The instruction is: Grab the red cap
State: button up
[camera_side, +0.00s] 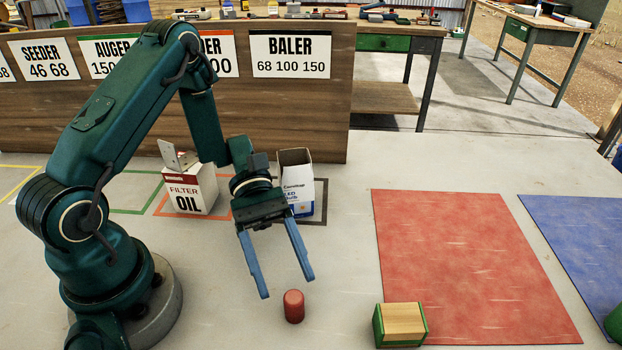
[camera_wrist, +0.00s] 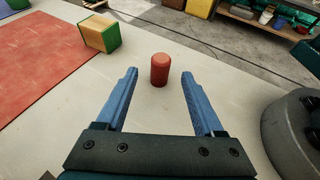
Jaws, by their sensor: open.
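The red cap (camera_side: 294,306) is a small upright cylinder on the pale floor in the side view. In the wrist view the red cap (camera_wrist: 160,69) stands beyond the fingertips, centred between their lines. My gripper (camera_side: 286,289) has two blue fingers spread wide and pointing down toward the cap. Nothing is between the fingers in the wrist view (camera_wrist: 159,72). The fingers look apart from the cap, with the cap just past their tips.
A green-and-wood block (camera_side: 402,324) sits right of the cap, near the red mat (camera_side: 470,265). A blue mat (camera_side: 580,235) lies further right. An oil filter box (camera_side: 190,190) and a white-blue box (camera_side: 296,182) stand behind my gripper. Floor around the cap is clear.

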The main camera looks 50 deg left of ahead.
aim_at(293, 303)
jog(key=shift+x, duration=2.45)
grip_shut()
